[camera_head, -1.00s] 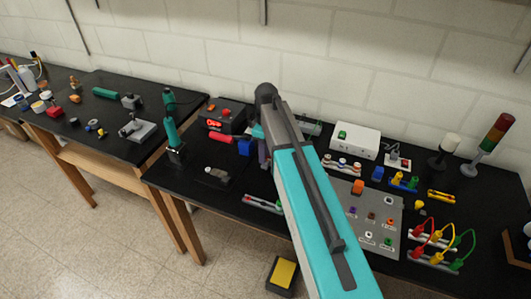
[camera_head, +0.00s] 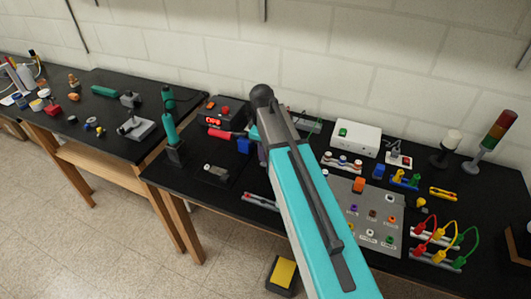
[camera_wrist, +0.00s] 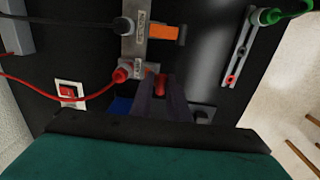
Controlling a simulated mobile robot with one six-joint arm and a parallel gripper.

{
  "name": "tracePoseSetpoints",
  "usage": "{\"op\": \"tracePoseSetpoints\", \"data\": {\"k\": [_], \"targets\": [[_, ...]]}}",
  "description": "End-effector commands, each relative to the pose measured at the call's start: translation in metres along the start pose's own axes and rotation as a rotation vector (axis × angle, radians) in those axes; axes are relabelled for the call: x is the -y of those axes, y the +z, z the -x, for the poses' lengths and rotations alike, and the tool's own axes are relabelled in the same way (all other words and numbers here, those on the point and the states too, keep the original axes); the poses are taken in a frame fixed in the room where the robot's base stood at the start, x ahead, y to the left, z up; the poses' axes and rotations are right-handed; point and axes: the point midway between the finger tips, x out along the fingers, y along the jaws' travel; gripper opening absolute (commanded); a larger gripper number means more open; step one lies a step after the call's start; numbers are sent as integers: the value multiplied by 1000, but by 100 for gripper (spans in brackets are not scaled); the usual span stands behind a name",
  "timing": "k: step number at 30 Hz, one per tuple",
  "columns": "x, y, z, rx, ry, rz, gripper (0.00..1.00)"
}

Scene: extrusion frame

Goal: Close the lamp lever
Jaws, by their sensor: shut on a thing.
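In the wrist view my gripper (camera_wrist: 160,88) has its two dark fingers close together around a small red-orange piece, the lamp lever (camera_wrist: 160,82). Only the tip of this lever shows; the fingers cover the rest. It sits beside a grey metal block (camera_wrist: 130,58) with two small labels and a red plug (camera_wrist: 120,75). A second, orange lever (camera_wrist: 163,32) with a dark end sticks out sideways from the same block, further up. In the head view my arm hides the block and most of the gripper.
A red rocker switch (camera_wrist: 69,92) and a red cable lie left of the block in the wrist view. A grey bar with a green plug (camera_wrist: 270,16) lies to the right. In the head view, a white box (camera_head: 356,138) and signal tower (camera_head: 492,140) stand right of my arm.

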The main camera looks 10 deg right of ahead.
Motion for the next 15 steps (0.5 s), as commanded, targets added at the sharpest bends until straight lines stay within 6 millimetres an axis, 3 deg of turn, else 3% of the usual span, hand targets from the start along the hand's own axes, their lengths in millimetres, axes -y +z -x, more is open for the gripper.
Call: {"op": "tracePoseSetpoints", "data": {"k": [1,15], "targets": [[8,2,-7,3,13,2,0],[20,2,-15,4,238,3,0]]}}
